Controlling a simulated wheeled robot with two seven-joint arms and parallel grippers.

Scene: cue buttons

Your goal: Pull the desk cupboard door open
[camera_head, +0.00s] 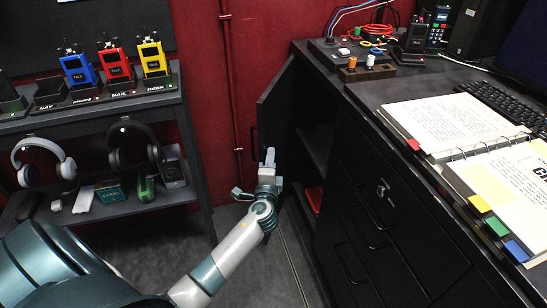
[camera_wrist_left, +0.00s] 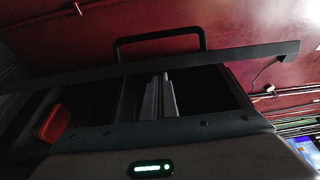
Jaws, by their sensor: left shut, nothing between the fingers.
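The black cupboard door (camera_head: 275,105) of the desk stands open, swung out to the left from the desk's far end. Its bar handle (camera_head: 253,140) is on the door's left face, and it also shows in the left wrist view (camera_wrist_left: 160,38) beyond the door's dark edge (camera_wrist_left: 255,53). My left gripper (camera_head: 270,157) is shut and empty, just right of the handle at the door's near edge. Its closed fingers (camera_wrist_left: 160,97) show in the left wrist view in front of the opening. I cannot tell whether they touch the door. My right gripper is not in view.
A red item (camera_head: 314,199) lies low inside the cupboard opening. Black drawers (camera_head: 375,215) are on the desk's near side. A shelf rack (camera_head: 110,115) with radios and headphones stands left. Grey floor lies between rack and desk.

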